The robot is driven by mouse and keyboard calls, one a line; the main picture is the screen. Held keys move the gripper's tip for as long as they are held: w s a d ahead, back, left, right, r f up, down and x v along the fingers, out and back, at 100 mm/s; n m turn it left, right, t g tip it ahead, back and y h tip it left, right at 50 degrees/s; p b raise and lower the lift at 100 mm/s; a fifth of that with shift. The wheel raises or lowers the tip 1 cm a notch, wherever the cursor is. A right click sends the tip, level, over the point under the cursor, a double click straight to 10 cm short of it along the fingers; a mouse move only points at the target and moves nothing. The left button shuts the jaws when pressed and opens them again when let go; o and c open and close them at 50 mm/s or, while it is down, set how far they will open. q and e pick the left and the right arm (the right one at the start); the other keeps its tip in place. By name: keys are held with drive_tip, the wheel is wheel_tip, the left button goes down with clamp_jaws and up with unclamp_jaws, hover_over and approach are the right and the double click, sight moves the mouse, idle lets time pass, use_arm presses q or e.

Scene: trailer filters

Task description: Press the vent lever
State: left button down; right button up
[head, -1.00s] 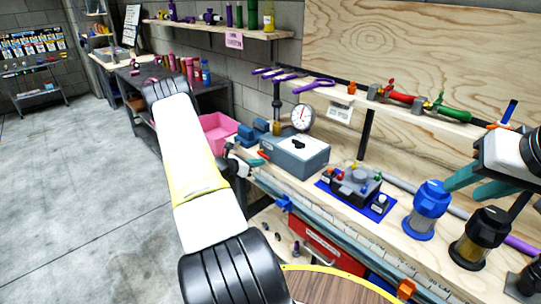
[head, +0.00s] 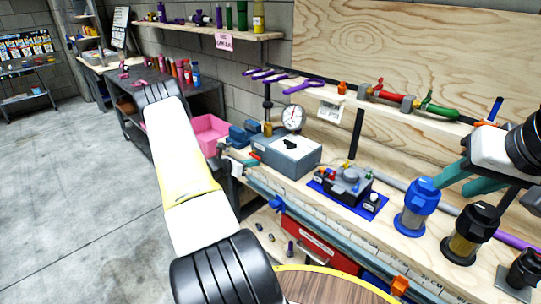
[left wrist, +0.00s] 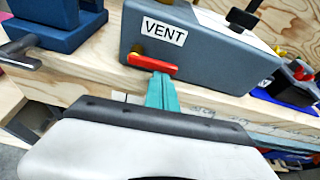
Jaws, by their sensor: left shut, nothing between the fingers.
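The grey-blue box (left wrist: 205,50) with a VENT label stands on the bench, and it also shows in the head view (head: 289,160). The red vent lever (left wrist: 152,66) is on its front face, sloping slightly down to the right from an orange pivot. My left gripper (left wrist: 162,78) is shut and empty. Its teal fingertips are right at the lever's underside near the free end; I cannot tell whether they touch. In the head view the left gripper (head: 244,162) is small, beside the box's left front corner. My right gripper (head: 466,184) is open and empty above the bench's right part.
A blue filter housing (head: 418,205) and a black one (head: 470,232) stand below the right gripper. A device on a blue mat (head: 371,206) lies right of the box. Blue blocks (head: 243,134) and a pink bin (head: 208,138) are to its left. A gauge (head: 293,118) rises behind.

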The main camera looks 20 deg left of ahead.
use_arm(q)
drive_tip(key=shift+r, duration=0.1)
wheel_tip(320, 180, up, 2)
drive_tip(key=n+h, duration=0.2)
drive_tip(key=n, duration=0.2)
drive_tip(key=shift+r+g, duration=0.1)
drive_tip(key=shift+g, duration=0.3)
drive_tip(key=n+h, duration=0.1)
drive_tip(key=r+n+h, duration=0.1)
drive_tip(key=n, duration=0.1)
drive_tip(key=shift+w+a+r, duration=0.1)
drive_tip(key=shift+w+a, duration=0.05)
drive_tip(key=shift+a, duration=0.2)
drive_tip(key=n, duration=0.1)
drive_tip(key=r+n+h, duration=0.1)
drive_tip(key=shift+w+a+n, duration=0.1)
drive_tip(key=shift+a+n, duration=0.2)
drive_tip(key=shift+a, duration=0.05)
drive_tip(key=shift+t, duration=0.3)
